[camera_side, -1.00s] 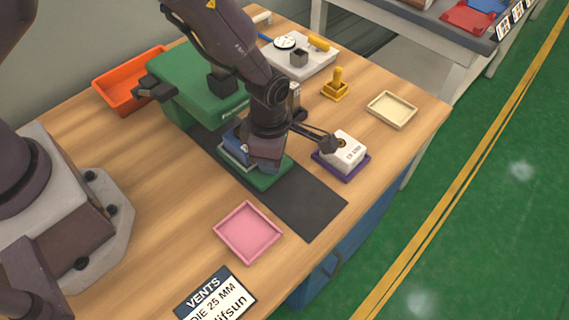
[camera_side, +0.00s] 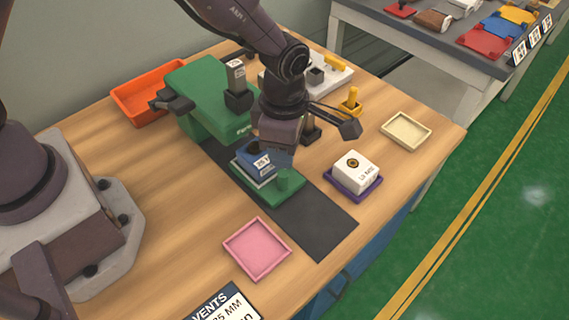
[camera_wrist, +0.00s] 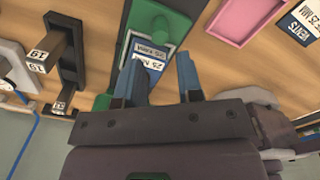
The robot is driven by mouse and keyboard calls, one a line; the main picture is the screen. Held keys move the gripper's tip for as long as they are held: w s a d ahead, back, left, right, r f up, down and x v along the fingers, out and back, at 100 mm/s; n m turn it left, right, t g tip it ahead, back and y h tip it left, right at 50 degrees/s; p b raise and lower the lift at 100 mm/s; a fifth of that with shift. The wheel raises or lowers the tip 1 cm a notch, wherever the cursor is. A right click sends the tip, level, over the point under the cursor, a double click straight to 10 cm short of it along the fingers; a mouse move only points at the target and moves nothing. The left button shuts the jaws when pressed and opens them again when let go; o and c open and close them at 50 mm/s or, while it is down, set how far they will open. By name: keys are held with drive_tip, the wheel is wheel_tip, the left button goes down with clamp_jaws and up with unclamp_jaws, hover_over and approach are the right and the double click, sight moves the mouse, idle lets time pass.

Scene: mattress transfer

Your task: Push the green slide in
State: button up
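The green slide (camera_side: 268,190) sticks out from the green press body (camera_side: 205,98) over a dark strip. It has an upright green knob (camera_side: 284,178) near its outer end; the knob also shows in the wrist view (camera_wrist: 159,22). A blue stamp block (camera_side: 257,161) with a white label rests on the slide in a pale frame. My gripper (camera_side: 277,155) is just above the block, partly hiding it. In the wrist view my gripper (camera_wrist: 158,65) has its two fingers apart, with the labelled block (camera_wrist: 150,52) showing between and beyond them. Contact cannot be told.
A pink tray (camera_side: 257,249) lies in front. A white block (camera_side: 354,170) sits on a purple base at the right. A cream tray (camera_side: 405,131), a yellow-handled stamp (camera_side: 350,103) and an orange tray (camera_side: 124,100) stand further back. The dark strip's outer end (camera_side: 318,225) is clear.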

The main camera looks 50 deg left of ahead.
sight(266, 159)
wheel_tip(266, 159, up, 5)
drive_tip(key=shift+r, duration=0.15)
drive_tip(key=shift+o, duration=0.2)
drive_tip(key=shift+o, duration=1.1)
drive_tip(key=shift+s+d+f, duration=0.15)
drive_tip(key=shift+d+f, duration=0.05)
drive_tip(key=shift+f, duration=0.1)
drive_tip(key=d+f+m+y, duration=0.2)
drive_tip(key=d+m+y, duration=0.1)
drive_tip(key=d+m, duration=0.1)
drive_tip(key=shift+m+g+y, duration=0.3)
drive_tip(key=shift+g+y, duration=0.2)
drive_tip(key=shift+y, duration=0.2)
drive_tip(key=x, duration=0.7)
drive_tip(key=w+x, duration=0.1)
drive_tip(key=x, duration=0.3)
drive_tip(key=shift+a+f, duration=0.15)
drive_tip(key=shift+a, duration=0.15)
clamp_jaws()
drive_tip(key=shift+a, duration=2.4)
